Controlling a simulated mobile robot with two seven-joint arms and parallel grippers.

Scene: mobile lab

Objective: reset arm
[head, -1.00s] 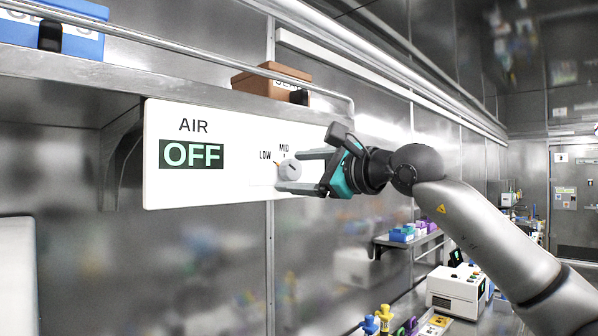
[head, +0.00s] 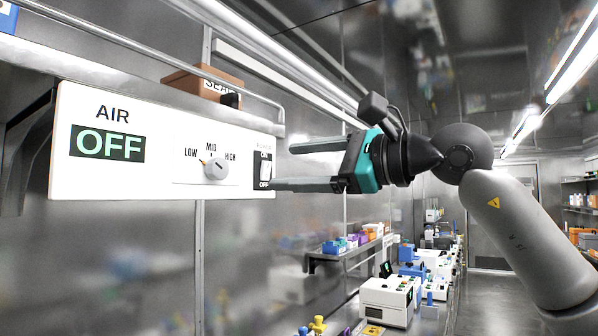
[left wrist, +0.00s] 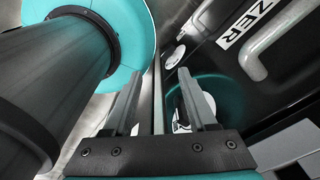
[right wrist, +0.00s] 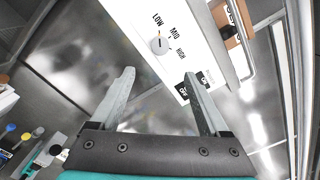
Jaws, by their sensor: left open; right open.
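My right gripper (head: 283,165) is open and empty in the head view, in front of the right end of the white air panel (head: 130,175). Its lower finger overlaps the panel's right edge in the picture; I cannot tell whether it touches. In the right wrist view the two fingers (right wrist: 160,95) are spread apart, with the panel (right wrist: 150,22) beyond them. The panel's display reads AIR OFF, and its grey dial (head: 216,169) points toward LOW. My left gripper (left wrist: 158,95) shows only in the left wrist view, open.
A shelf with a rail and a brown box (head: 205,82) is above the panel. A lower shelf with coloured boxes (head: 350,242) and a bench with a white device (head: 387,300) lie to the right. In the left wrist view, a dark surface with a handle (left wrist: 252,62) is close.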

